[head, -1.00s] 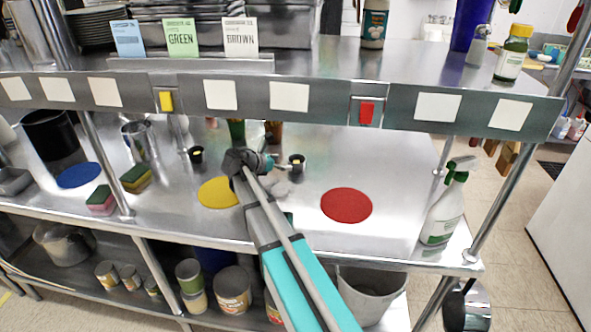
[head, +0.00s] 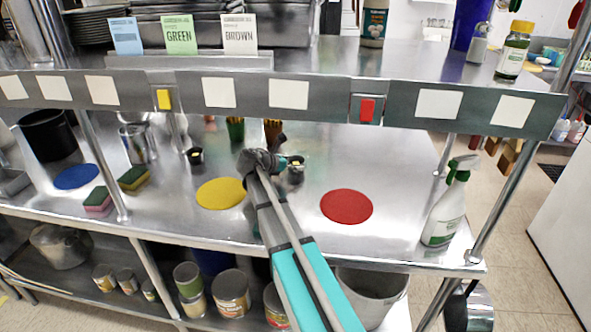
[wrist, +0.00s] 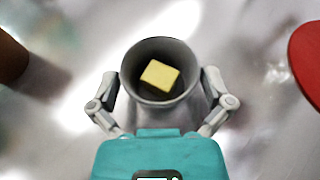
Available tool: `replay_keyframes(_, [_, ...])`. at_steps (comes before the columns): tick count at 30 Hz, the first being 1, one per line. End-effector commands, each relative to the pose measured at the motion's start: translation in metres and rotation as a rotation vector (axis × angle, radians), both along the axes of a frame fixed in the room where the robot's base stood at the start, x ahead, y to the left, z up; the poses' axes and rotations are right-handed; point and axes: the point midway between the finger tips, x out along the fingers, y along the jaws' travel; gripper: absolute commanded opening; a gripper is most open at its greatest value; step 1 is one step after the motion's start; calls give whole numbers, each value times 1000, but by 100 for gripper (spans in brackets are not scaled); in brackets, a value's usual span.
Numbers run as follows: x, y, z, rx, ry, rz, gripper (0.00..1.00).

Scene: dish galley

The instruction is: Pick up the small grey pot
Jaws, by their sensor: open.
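The small grey pot (wrist: 160,97) stands upright in the wrist view with a yellow block (wrist: 160,75) inside it. My gripper (wrist: 160,84) is open, with one finger on each side of the pot; whether they touch it is unclear. In the head view my gripper (head: 279,163) is low over the steel counter, just left of a small dark pot (head: 296,175) that it partly hides. A similar small pot (head: 195,157) with something yellow in it stands further left.
A red disc (head: 346,206) lies to the right and a yellow disc (head: 221,193) to the left. A green cup (head: 235,130) and a brown cup (head: 273,130) stand behind my gripper. The steel shelf (head: 330,98) hangs above; a spray bottle (head: 446,205) stands at the right.

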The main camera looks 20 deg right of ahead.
Motion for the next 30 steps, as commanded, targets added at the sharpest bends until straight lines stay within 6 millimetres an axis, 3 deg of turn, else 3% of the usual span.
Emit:
replay_keyframes(5, [2,-9,-4,0,0,1,100])
replay_keyframes(21, [2,-8,-4,0,-1,2,100])
replay_keyframes(30, [2,-8,-4,0,-1,2,44])
